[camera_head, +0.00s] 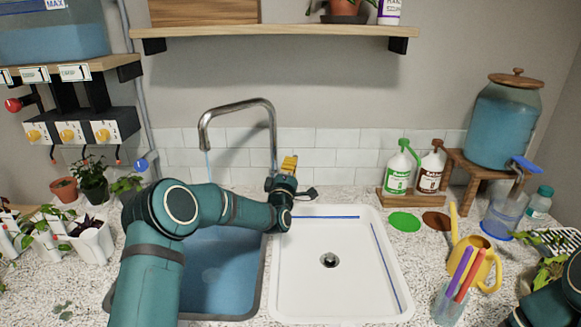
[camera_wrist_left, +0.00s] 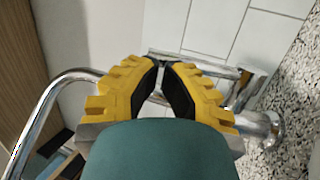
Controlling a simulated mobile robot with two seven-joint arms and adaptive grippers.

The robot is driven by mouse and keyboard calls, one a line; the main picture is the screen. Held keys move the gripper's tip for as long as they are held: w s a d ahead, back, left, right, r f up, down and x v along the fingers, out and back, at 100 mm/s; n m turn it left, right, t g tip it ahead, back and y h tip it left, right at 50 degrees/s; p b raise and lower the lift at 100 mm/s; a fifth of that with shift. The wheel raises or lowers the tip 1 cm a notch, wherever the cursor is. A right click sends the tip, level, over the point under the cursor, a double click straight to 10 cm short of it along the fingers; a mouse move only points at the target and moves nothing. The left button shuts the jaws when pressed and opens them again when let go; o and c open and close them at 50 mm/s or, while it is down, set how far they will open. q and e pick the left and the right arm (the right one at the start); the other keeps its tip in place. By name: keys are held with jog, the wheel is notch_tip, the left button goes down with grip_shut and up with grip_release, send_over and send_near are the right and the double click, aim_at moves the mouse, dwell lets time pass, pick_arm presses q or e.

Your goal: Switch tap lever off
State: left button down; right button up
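The chrome tap (camera_head: 240,103) stands behind the sink, its spout over the left basin. A thin pale-blue stream (camera_head: 207,165) falls from the spout. My left gripper (camera_head: 289,163) is at the tap's base. In the left wrist view, its yellow fingers (camera_wrist_left: 161,68) have their tips almost together, with nothing visible held between them. The chrome tap lever (camera_wrist_left: 205,62) lies just beyond the fingertips, beside the tap body (camera_wrist_left: 262,130); whether they touch is unclear. My arm and hand hide much of the tap base in the head view. My right gripper is out of view.
The left basin (camera_head: 262,290) holds blue water; the white right basin (camera_head: 345,285) is empty. A yellow watering can (camera_head: 478,262) and a cup of pens (camera_head: 447,305) stand at right. Two bottles (camera_head: 398,172) (camera_head: 430,172) stand on a tray behind. A shelf (camera_head: 275,31) hangs above.

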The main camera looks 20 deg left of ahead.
pick_arm(q)
jog(key=w+g+p, duration=0.1)
jog(key=w+r+g+p, duration=0.1)
jog(key=g, duration=0.1)
jog(key=w+a+n+g+p, duration=0.1)
jog(key=p, duration=0.1)
jog(key=shift+w+r+g, duration=0.25)
jog(key=shift+r+g, duration=0.05)
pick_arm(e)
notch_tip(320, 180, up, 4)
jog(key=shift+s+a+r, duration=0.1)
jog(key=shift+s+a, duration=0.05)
pick_arm(q)
jog(key=shift+f, duration=0.1)
